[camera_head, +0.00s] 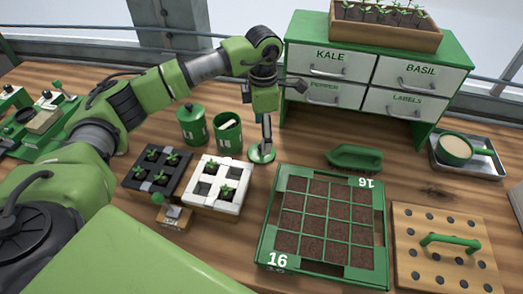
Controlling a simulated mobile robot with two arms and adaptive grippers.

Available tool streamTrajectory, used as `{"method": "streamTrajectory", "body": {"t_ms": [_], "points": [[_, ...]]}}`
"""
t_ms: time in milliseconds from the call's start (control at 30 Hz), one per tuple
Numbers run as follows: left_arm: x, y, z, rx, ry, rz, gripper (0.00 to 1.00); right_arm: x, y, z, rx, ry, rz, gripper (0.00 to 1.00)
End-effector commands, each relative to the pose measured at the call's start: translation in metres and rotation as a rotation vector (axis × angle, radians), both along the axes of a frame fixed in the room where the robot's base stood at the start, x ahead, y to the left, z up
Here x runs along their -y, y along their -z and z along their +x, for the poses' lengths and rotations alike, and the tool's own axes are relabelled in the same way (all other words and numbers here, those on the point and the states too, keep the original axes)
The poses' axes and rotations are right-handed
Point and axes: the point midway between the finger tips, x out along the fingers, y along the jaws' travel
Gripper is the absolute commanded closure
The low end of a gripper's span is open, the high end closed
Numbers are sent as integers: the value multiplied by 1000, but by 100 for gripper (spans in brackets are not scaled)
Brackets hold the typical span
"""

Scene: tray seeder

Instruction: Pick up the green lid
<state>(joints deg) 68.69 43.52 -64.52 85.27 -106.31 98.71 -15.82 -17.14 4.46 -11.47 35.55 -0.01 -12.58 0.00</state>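The green lid (261,154) is a small round disc to the right of an open green canister (228,133). My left gripper (266,138) points straight down, with its fingertips at the middle of the lid. The fingers look close together over the lid's centre, but I cannot tell whether they are closed on it or whether the lid is off the table. The fingers hide the lid's centre. My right gripper is not in view.
A lidded green canister (190,126) stands left of the open one. Black (131,181) and white (233,206) seedling trays sit in front. A large green soil tray (266,230), a scoop (354,157) and a holed wooden board (405,245) lie to the right. A drawer cabinet (370,75) stands behind.

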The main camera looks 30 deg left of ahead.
Motion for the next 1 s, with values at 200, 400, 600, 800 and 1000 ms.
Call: {"method": "streamTrajectory", "body": {"t_ms": [200,400,600,800,1000], "points": [[-1,24,-6,-6,1,1,22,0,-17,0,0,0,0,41],[-1,49,-6,-3,1,0,22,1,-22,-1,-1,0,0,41],[-1,53,-6,-1,1,0,22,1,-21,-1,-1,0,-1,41],[-1,53,-6,-1,1,0,56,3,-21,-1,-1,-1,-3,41],[-1,54,-6,-3,1,1,99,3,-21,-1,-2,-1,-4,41]]}}
